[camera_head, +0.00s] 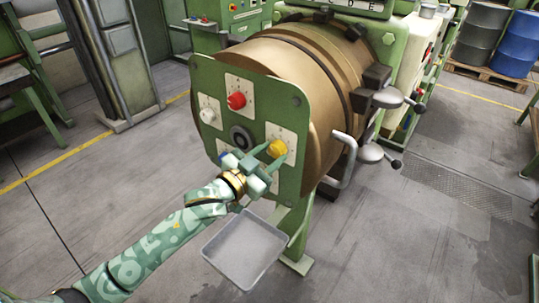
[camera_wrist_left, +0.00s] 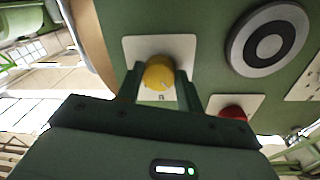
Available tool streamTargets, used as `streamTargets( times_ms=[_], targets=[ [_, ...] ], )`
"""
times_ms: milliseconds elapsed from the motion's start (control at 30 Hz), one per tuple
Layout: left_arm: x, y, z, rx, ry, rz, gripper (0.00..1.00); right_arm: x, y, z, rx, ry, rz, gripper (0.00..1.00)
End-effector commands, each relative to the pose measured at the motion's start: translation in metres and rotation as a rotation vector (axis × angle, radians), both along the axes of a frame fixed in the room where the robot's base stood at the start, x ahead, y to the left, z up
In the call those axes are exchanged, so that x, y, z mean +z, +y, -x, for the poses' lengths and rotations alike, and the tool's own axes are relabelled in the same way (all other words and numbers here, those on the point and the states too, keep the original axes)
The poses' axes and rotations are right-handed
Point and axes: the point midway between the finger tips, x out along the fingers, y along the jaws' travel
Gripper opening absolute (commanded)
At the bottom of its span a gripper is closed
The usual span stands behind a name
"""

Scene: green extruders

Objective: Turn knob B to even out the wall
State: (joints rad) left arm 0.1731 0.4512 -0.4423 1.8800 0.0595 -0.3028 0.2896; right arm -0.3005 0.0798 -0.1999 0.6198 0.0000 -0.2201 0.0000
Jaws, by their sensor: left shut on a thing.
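A square green plate (camera_head: 292,103) on the front of a brown drum carries several knobs on white label plates around a dark round centre piece (camera_head: 241,138). The yellow knob (camera_head: 279,147) is on the plate's right side. My left gripper (camera_head: 272,157) is shut on it; in the left wrist view the yellow knob (camera_wrist_left: 159,72) sits between the two fingers (camera_wrist_left: 158,82). A red knob (camera_head: 236,100) is at the top and a white knob (camera_head: 207,115) at the left. The knob letters are not clearly readable. My right gripper is not in view.
The brown drum (camera_head: 305,57) belongs to a green machine. Handles (camera_head: 345,160) stick out on its right side. A grey tray (camera_head: 245,248) is below the plate, beside my left arm. The floor around is mostly clear.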

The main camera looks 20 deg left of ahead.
Motion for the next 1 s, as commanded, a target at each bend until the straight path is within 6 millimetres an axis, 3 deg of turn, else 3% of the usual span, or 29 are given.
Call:
streamTargets(
  times_ms=[267, 700, 1000],
  targets=[
    [0.003, -0.001, 0.000, 0.000, 0.040, 0.102, 0.14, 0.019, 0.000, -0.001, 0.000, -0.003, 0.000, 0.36],
    [0.003, -0.002, 0.001, 0.000, 0.156, 0.425, 0.14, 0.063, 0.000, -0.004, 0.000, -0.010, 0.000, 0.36],
    [0.002, -0.002, 0.000, 0.001, 0.215, 0.591, 0.14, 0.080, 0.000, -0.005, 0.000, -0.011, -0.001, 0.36]
  ],
)
